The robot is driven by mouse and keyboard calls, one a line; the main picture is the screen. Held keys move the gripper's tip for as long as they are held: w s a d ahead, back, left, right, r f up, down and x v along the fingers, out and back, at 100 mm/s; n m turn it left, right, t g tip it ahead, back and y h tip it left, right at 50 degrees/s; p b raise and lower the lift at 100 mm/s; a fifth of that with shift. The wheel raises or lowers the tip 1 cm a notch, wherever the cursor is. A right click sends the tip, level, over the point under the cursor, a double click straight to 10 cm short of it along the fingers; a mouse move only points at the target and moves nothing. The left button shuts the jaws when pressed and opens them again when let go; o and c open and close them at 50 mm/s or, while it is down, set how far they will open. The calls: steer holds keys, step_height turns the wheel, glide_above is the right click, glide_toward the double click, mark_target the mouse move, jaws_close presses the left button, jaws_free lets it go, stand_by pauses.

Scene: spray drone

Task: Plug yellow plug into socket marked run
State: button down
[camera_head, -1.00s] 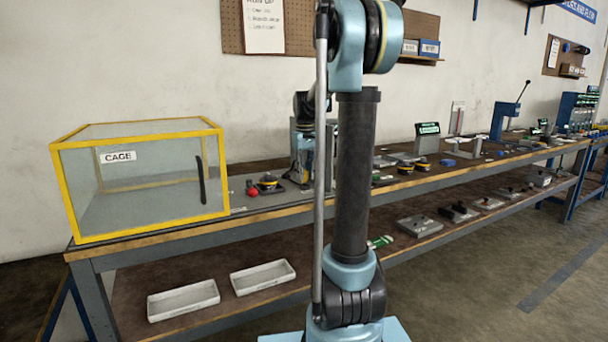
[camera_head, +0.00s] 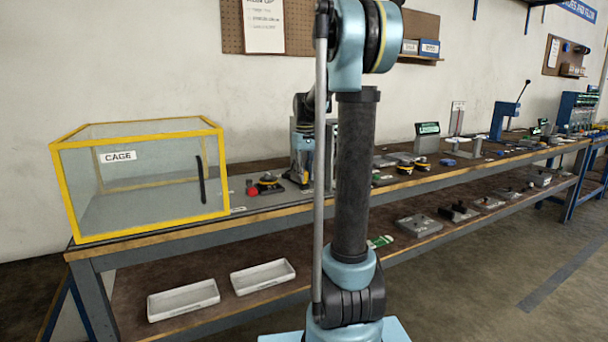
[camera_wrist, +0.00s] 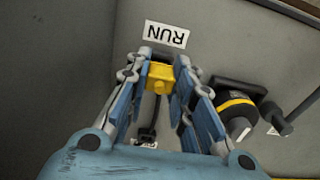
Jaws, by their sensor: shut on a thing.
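In the wrist view, my gripper (camera_wrist: 160,82) is shut on the yellow plug (camera_wrist: 160,76), with one finger on each side of it. A dark cable (camera_wrist: 156,108) runs from the plug towards the wrist. The white RUN label (camera_wrist: 167,35) appears upside down on the grey surface just beyond the plug. No socket opening shows near it; the plug and fingers may cover it, and I cannot tell whether the plug is in it. In the head view, my gripper (camera_head: 302,172) is small over the bench, partly behind my own arm, and the plug cannot be made out.
A black and yellow round device (camera_wrist: 238,112) lies right of my gripper in the wrist view. In the head view, a yellow-framed cage (camera_head: 140,180) stands on the bench's left end, with a red knob (camera_head: 251,188) between it and my gripper.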

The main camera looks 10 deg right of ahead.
steer(key=shift+f, duration=0.95)
steer(key=c, duration=1.3)
jaws_free()
step_height(320, 180, up, 12)
steer(key=shift+f, duration=0.1)
